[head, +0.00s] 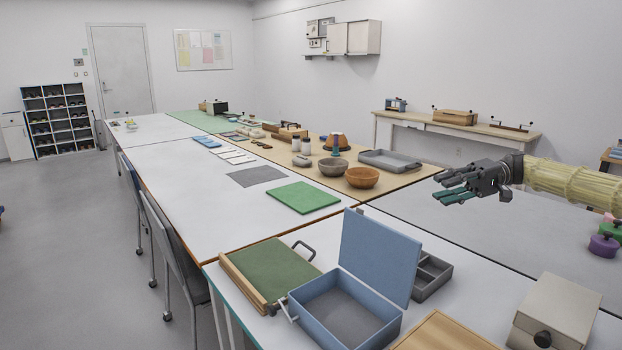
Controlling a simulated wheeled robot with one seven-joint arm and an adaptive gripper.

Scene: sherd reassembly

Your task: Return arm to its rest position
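My gripper (444,188) is at the right of the head view, at the end of my arm, which comes in from the right edge. Its dark fingers with teal pads point left. They look spread apart, with nothing seen between them. It appears to be held above the tables, clear of the objects. No rest position is marked in view.
An open blue case (345,312) with its lid up stands in front, beside a green-topped wooden board (270,272) and a grey divided tray (432,276). A beige box (556,312) is at lower right. Two bowls (362,178) (333,167) stand farther back. The grey tabletop (450,222) below the gripper is clear.

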